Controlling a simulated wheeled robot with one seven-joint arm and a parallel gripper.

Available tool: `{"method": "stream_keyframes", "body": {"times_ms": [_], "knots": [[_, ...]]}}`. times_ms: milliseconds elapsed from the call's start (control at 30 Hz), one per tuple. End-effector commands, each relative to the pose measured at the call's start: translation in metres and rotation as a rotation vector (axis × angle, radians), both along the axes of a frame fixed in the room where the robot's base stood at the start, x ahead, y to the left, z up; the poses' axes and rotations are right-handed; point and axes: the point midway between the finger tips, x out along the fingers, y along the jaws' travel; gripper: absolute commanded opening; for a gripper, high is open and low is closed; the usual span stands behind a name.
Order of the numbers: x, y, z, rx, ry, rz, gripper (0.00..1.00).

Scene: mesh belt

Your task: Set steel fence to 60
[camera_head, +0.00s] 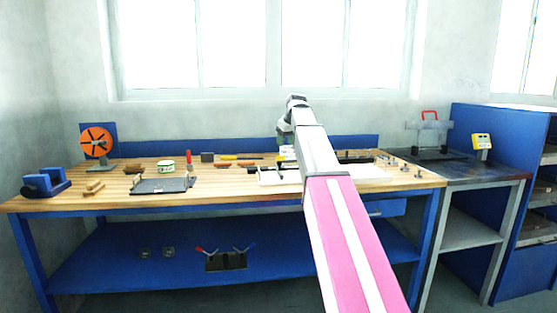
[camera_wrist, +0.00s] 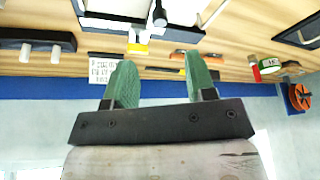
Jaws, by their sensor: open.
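My gripper (camera_wrist: 158,70) shows in the wrist view with its two green fingers apart and nothing between them. In the head view my arm reaches over the workbench (camera_head: 110,193), and its end hides part of what stands there. A pale board (camera_head: 278,177) lies on the bench below and beside my arm. In the wrist view a fixture with a dark bar (camera_wrist: 112,20) and a black knob lies beyond the fingertips, apart from them. I cannot tell surely which part is the steel fence, and no scale reading is legible.
An orange reel (camera_head: 96,143) and a blue block (camera_head: 45,183) stand at the bench's left. A dark plate (camera_head: 163,186), a green-and-white tin (camera_head: 166,166) and small tools lie across it. A dark side table (camera_head: 460,168) adjoins at right. A blue backboard (camera_head: 230,147) runs behind.

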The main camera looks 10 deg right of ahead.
Motion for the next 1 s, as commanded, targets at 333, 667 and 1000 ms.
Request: {"method": "stream_keyframes", "body": {"times_ms": [333, 667, 1000], "knots": [[0.013, 0.007, -0.036, 0.000, 0.001, 0.002, 0.51], [0.032, 0.016, -0.084, -0.001, 0.000, 0.002, 0.51], [0.037, 0.019, -0.098, 0.000, -0.001, 0.002, 0.51]]}}
